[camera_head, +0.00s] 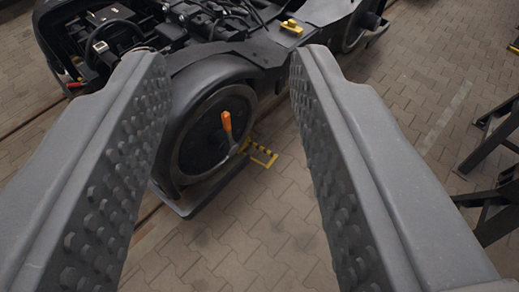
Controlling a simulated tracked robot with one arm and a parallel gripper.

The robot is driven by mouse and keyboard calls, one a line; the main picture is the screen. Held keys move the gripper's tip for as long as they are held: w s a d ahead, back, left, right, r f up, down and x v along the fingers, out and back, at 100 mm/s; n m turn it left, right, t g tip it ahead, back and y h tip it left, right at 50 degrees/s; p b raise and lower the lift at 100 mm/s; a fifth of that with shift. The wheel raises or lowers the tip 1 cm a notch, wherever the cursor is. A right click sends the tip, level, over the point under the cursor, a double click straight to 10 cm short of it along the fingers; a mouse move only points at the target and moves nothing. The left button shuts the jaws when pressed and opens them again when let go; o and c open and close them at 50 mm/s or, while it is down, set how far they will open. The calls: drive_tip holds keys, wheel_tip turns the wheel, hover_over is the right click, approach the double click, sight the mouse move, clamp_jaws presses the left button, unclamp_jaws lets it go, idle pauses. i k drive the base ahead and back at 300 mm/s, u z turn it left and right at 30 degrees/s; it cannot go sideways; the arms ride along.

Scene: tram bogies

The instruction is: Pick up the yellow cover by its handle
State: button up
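A small yellow piece with a raised part on top, which looks like the yellow cover (291,28), sits on the black bogie frame (310,42) near the top of the view. It is too small to make out its handle clearly. My gripper (228,54) is wide open, with a studded grey finger on each side and nothing between them. In the picture, the yellow piece lies just above the right fingertip, farther off and apart from it.
A bogie wheel (190,150) with an orange handle (227,122) shows between my fingers. A yellow-and-black bracket (262,154) is beside the wheel. Dark stands (490,140) are at the right edge. Paved floor (420,70) is clear between bogie and stands.

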sight(291, 25)
drive_tip(key=z, duration=0.05)
drive_tip(key=i, duration=1)
drive_tip(key=u, duration=0.05)
